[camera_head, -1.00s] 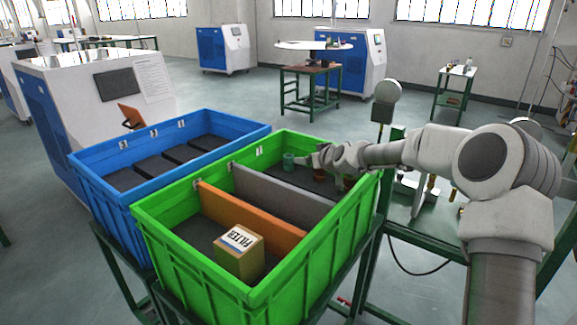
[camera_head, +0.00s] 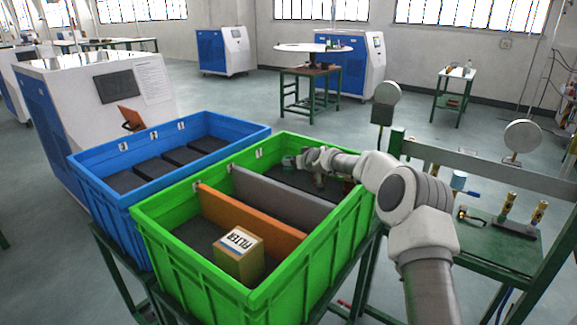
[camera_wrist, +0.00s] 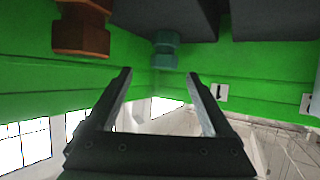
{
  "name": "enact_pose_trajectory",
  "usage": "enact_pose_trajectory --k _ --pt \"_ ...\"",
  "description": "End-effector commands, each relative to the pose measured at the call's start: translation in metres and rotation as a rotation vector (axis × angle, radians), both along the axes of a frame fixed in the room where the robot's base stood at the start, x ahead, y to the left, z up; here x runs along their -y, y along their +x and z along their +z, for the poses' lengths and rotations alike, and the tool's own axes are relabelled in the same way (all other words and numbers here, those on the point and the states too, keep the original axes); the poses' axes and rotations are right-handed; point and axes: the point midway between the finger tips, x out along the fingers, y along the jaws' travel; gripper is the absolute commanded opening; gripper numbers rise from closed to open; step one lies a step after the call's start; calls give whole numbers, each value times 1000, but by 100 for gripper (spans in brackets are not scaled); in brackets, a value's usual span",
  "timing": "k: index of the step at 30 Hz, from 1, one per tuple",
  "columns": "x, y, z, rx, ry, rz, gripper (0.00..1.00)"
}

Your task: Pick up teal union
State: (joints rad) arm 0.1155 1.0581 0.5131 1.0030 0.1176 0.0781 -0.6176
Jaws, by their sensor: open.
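The teal union (camera_head: 288,161) stands in the far compartment of the green crate (camera_head: 165,243), near its back wall. It also shows in the wrist view (camera_wrist: 165,50), just beyond and between my fingertips, by a corner of the green walls. My gripper (camera_wrist: 158,75) is open, with nothing between its two fingers. In the head view my gripper (camera_head: 301,159) is inside the far compartment, just right of the union. The union's lower part cannot be made out clearly.
A copper-brown fitting (camera_wrist: 80,30) is at the upper left in the wrist view. A grey divider (camera_head: 280,195) and an orange divider (camera_head: 250,220) split the crate. A filter box (camera_head: 238,255) stands in the near compartment. A blue crate (camera_head: 97,183) is alongside at left.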

Motion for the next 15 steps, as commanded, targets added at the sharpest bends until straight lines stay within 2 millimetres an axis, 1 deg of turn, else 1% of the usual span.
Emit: enact_pose_trajectory --k 5,12,15 --pt "-4 5 -4 0 0 0 87" --pt "-17 21 -16 -1 0 1 87" --pt "-19 27 -19 1 1 0 87"
